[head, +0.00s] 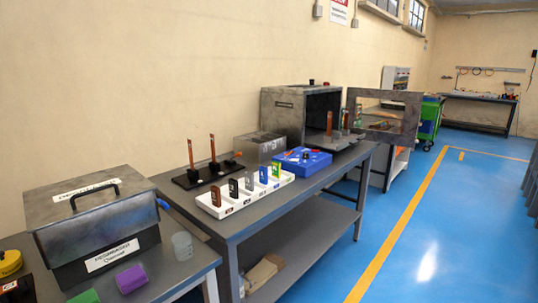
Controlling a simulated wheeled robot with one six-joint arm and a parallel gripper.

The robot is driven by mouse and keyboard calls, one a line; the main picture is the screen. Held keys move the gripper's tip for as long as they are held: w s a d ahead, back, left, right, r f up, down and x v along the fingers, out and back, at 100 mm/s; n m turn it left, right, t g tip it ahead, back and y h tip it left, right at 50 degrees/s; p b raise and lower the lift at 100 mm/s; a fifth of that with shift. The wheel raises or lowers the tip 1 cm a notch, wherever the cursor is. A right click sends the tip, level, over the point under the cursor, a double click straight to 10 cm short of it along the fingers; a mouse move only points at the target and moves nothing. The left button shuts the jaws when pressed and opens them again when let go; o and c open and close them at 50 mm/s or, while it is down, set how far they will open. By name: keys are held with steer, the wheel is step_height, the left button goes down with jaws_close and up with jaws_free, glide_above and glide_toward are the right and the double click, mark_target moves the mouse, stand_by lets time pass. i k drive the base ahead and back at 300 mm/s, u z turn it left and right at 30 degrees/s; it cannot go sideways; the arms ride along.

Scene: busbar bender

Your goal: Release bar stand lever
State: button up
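A black stand (186,181) lies on the grey workbench against the wall, left of the middle of the head view. Two copper-coloured bars stand upright in it, a left bar (190,153) and a right bar (212,147), each in a dark block. A small reddish part (238,154) shows near the stand's right end; it is too small to tell whether it is a lever. My gripper is not in view.
A white tray (232,209) with several coloured blocks sits in front of the stand. A blue box (302,160) and a metal cabinet (287,113) with an open framed door (414,128) stand to the right. A lidded metal box (100,225) is at near left. The blue floor (430,245) is clear.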

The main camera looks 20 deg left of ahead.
mark_target(240, 154)
steer(key=u, duration=0.3)
steer(key=i, duration=0.95)
steer(key=u, duration=0.8)
steer(key=k, duration=0.65)
steer(key=u, duration=0.4)
steer(key=i, duration=1.4)
steer(key=z, duration=0.6)
